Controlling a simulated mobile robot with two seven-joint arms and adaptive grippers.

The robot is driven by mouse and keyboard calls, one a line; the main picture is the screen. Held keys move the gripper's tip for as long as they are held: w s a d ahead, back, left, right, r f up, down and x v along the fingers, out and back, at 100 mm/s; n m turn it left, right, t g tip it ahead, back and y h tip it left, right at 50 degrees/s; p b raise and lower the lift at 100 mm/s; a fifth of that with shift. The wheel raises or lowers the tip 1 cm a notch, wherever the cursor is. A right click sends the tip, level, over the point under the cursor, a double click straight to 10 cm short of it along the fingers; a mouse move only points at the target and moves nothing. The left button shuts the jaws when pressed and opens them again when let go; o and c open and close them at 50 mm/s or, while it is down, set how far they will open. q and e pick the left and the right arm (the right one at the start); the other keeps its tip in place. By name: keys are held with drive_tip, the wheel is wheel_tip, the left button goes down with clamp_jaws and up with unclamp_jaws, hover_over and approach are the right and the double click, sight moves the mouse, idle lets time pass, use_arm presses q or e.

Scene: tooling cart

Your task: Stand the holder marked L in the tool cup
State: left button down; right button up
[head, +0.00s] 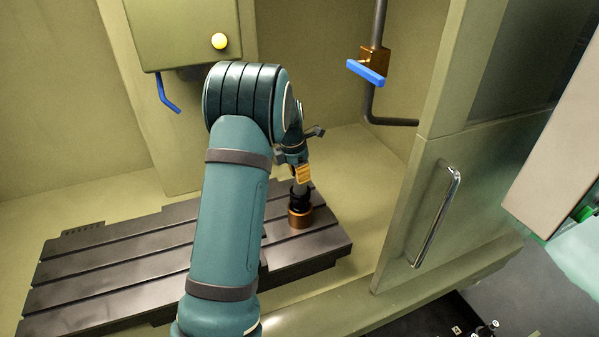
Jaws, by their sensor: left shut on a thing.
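My left arm reaches into the machine enclosure, and its gripper (294,155) is partly hidden behind the arm's wrist. It is shut on a holder (300,197), which has a dark lower part and a grey upper part. A small yellow-orange tag (304,174) shows at its top; I cannot read a letter on it. The holder is upright, directly at the mouth of a copper-coloured cup (300,217). Its lower end is hidden, so I cannot tell how deep it sits. The cup stands on the slotted table. My right gripper is not in view.
The dark slotted table (110,262) lies under my arm. A spindle housing (185,30) with a blue lever (167,93) hangs above. A pipe with a blue-handled valve (366,72) is behind, and a door with a metal handle (437,215) stands right. Small items (485,330) sit at bottom right.

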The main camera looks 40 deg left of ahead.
use_arm(q)
drive_tip(key=shift+f, duration=0.1)
idle(0.6)
drive_tip(key=c, duration=1.4)
unclamp_jaws()
drive_tip(key=o, duration=0.7)
drive_tip(key=shift+f, duration=0.1)
drive_tip(key=r, duration=0.4)
drive_tip(key=s+r, duration=0.1)
drive_tip(key=r, duration=0.3)
drive_tip(key=a+r, duration=0.1)
drive_tip(key=r, duration=0.3)
drive_tip(key=shift+s, duration=0.35)
drive_tip(key=shift+f, duration=0.15)
